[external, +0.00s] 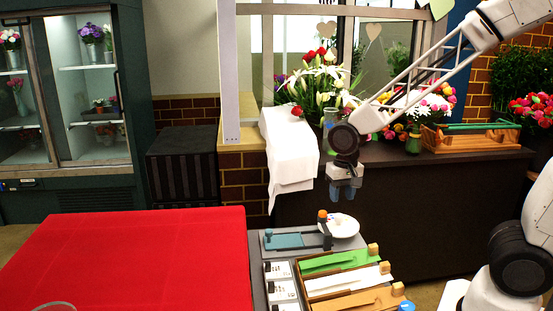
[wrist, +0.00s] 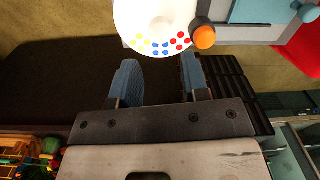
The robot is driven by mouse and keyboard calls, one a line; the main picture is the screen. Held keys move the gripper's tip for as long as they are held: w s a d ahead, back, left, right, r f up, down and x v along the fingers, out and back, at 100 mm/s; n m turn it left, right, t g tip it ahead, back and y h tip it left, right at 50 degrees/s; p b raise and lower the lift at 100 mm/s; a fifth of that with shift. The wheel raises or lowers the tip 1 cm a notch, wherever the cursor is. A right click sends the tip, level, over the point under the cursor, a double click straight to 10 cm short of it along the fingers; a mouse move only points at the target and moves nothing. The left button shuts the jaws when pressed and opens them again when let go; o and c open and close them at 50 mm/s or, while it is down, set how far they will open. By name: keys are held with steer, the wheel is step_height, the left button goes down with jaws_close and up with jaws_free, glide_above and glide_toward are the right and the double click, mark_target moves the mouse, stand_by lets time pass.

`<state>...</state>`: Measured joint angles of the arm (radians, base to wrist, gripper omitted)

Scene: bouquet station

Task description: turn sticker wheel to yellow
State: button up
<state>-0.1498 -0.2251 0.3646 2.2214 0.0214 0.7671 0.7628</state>
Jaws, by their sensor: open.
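The sticker wheel (external: 341,226) is a white disc at the back edge of the grey station. In the wrist view the wheel (wrist: 150,16) shows yellow, blue and red dots along its near side, with its upper part cut off by the frame. An orange-topped dark knob (external: 322,215) stands at its edge; it also shows in the wrist view (wrist: 204,37), beside the red dots. My gripper (external: 345,198) hangs above the wheel, pointing down, apart from it. Its blue fingers are spread and empty in the wrist view (wrist: 160,78).
A teal device (external: 288,241) sits left of the wheel. Green, white and orange strips in wooden holders (external: 345,278) and white label boxes (external: 280,290) lie in front. A red-covered table (external: 130,262) is at left. A dark counter (external: 420,200) with flowers stands behind.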

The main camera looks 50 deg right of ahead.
mark_target(342, 217)
steer(key=shift+f, duration=3.55)
steer(key=shift+c, duration=0.4)
steer(key=c, duration=0.5)
steer(key=shift+c, duration=0.2)
